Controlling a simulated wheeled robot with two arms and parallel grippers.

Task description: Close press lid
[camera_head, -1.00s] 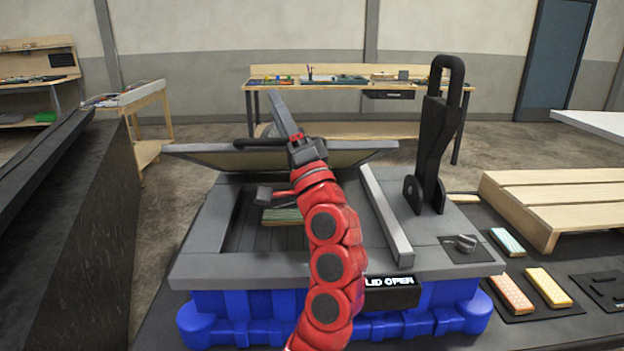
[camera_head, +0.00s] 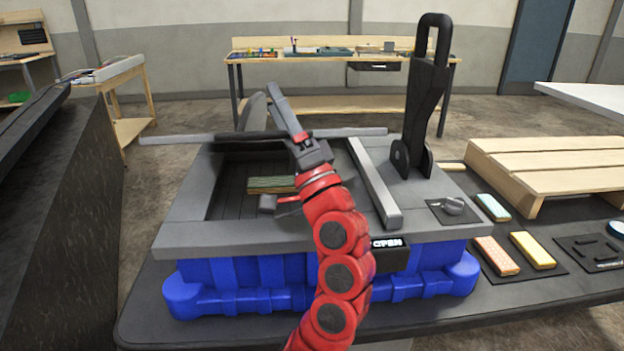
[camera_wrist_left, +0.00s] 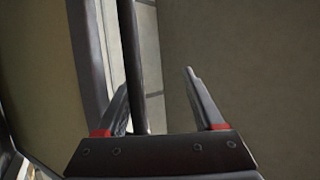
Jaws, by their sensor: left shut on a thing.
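The press (camera_head: 235,235) has a grey top frame on a blue base. Its lid (camera_head: 355,132) is seen nearly edge-on in the head view, a thin grey strip raised over the back of the open cavity. A dark handle bar (camera_head: 245,136) runs along the lid. My left gripper (camera_head: 288,118) is at this bar, shut on it. In the left wrist view the dark bar (camera_wrist_left: 131,70) passes between the fingers, close to the left one, with the lid's surface behind. Fingertip contact is partly hidden. A small display (camera_head: 389,244) shows "OPEN", partly covered by my arm. My right gripper is not in view.
A green striped block (camera_head: 270,184) lies in the cavity. Coloured blocks (camera_head: 532,250) and a wooden pallet (camera_head: 555,165) lie to the right.

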